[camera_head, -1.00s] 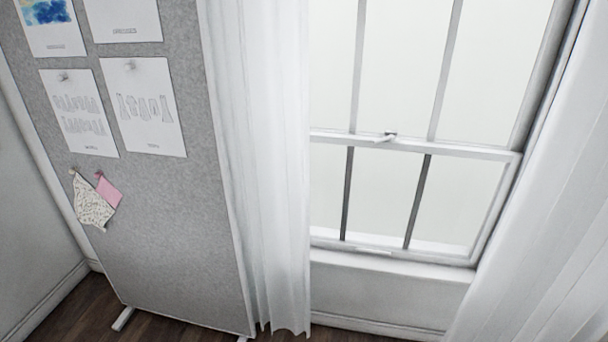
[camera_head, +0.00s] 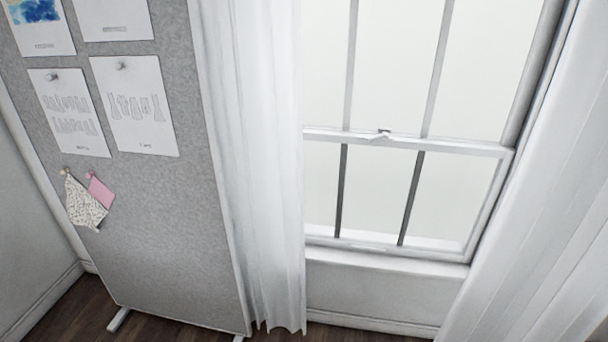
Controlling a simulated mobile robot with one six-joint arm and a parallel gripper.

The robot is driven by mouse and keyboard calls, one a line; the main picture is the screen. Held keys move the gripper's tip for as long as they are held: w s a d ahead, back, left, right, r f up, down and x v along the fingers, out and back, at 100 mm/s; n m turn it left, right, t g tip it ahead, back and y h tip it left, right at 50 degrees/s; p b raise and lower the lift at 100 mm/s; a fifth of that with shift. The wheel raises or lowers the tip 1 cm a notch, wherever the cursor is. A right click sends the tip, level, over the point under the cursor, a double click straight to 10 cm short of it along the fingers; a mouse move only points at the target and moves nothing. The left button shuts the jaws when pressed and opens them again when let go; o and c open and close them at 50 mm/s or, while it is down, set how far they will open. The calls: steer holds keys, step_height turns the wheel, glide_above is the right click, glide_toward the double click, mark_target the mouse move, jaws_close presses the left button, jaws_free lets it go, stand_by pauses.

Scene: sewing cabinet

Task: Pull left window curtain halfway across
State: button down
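The left window curtain (camera_head: 264,170) is white and slightly sheer. It hangs in narrow vertical folds at the left side of the window (camera_head: 400,130), and its hem ends just above the floor. Its left edge is beside or behind the grey pinboard's right edge; I cannot tell which. The window's panes right of it are uncovered. The right curtain (camera_head: 535,210) is white and hangs at the window's right side. The tops of both curtains are out of view. My gripper is not in view.
A grey standing pinboard (camera_head: 160,220) with pinned drawings and two fabric swatches (camera_head: 90,198) stands close to the left curtain. Its feet (camera_head: 118,320) rest on the dark wood floor (camera_head: 70,318). The window sill (camera_head: 385,258) looks clear.

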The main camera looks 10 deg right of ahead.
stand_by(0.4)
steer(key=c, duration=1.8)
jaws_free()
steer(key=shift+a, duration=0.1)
